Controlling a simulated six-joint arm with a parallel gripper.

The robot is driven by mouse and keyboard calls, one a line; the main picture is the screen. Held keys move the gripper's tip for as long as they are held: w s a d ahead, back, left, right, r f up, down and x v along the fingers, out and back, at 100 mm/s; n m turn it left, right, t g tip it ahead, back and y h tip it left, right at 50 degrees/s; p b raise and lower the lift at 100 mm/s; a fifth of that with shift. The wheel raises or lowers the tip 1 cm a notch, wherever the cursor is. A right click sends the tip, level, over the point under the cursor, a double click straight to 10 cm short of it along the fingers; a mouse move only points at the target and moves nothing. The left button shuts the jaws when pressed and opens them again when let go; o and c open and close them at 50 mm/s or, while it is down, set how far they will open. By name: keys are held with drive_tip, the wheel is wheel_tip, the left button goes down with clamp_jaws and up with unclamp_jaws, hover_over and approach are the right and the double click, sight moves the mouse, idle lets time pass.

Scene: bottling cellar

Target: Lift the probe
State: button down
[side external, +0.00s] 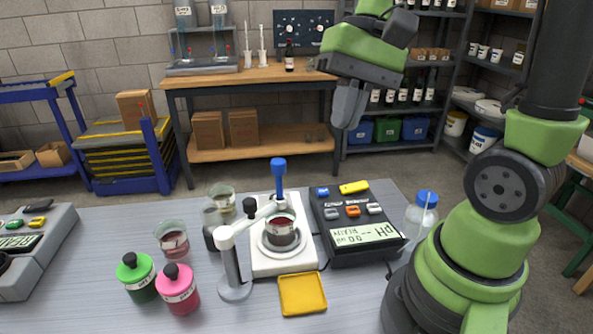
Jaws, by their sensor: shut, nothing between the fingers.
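The probe (278,166) has a blue cap and stands upright in the white jointed arm of a stand (232,265). Its lower end goes down toward a small beaker of dark red liquid (282,232); I cannot clearly see its tip. The beaker sits on a white stirrer plate (269,262). A dark pH meter (359,240) with a lit display stands just right of it. My gripper (342,122) is shut and empty, high above and to the right of the probe, apart from it.
A yellow square dish (302,295) lies in front of the stirrer. Green-capped (138,278) and pink-capped (178,292) bottles, beakers (172,240) and a grey bottle crowd the left. A blue-capped wash bottle (421,216) stands right of the meter. Air above the probe looks clear.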

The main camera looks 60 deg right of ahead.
drive_tip(key=w+d+f+m+t+y, duration=0.1)
drive_tip(key=d+f+m+y, duration=0.3)
drive_tip(key=f, duration=0.1)
drive_tip(key=w+d+f+m+t+y, duration=0.2)
drive_tip(key=d+f+m+y, duration=0.2)
drive_tip(key=f+y, duration=0.1)
drive_tip(key=w+d+f+m+t+y, duration=0.1)
drive_tip(key=d+f+m+t+y, duration=0.1)
drive_tip(key=d+f+m+y, duration=0.2)
drive_tip(key=shift+w+d+f+m, duration=0.1)
drive_tip(key=shift+d+f+m, duration=0.2)
drive_tip(key=shift+f, duration=0.25)
drive_tip(key=shift+w+d+f+m, duration=0.15)
drive_tip(key=shift+f+m, duration=0.15)
drive_tip(key=shift+f, duration=0.25)
drive_tip(key=shift+a+t, duration=0.1)
drive_tip(key=shift+t, duration=0.2)
approach(285, 169)
drive_tip(key=w+a+f, duration=0.2)
drive_tip(key=a+f, duration=0.1)
drive_tip(key=f, duration=0.1)
drive_tip(key=shift+w+a+r, duration=0.3)
drive_tip(key=shift+a+r, duration=0.35)
drive_tip(key=shift+a, duration=0.15)
drive_tip(key=shift+w+a+r, duration=0.25)
drive_tip(key=shift+a+r, duration=0.45)
drive_tip(key=shift+a, duration=0.1)
drive_tip(key=shift+a+r, duration=0.25)
drive_tip(key=shift+r, duration=0.2)
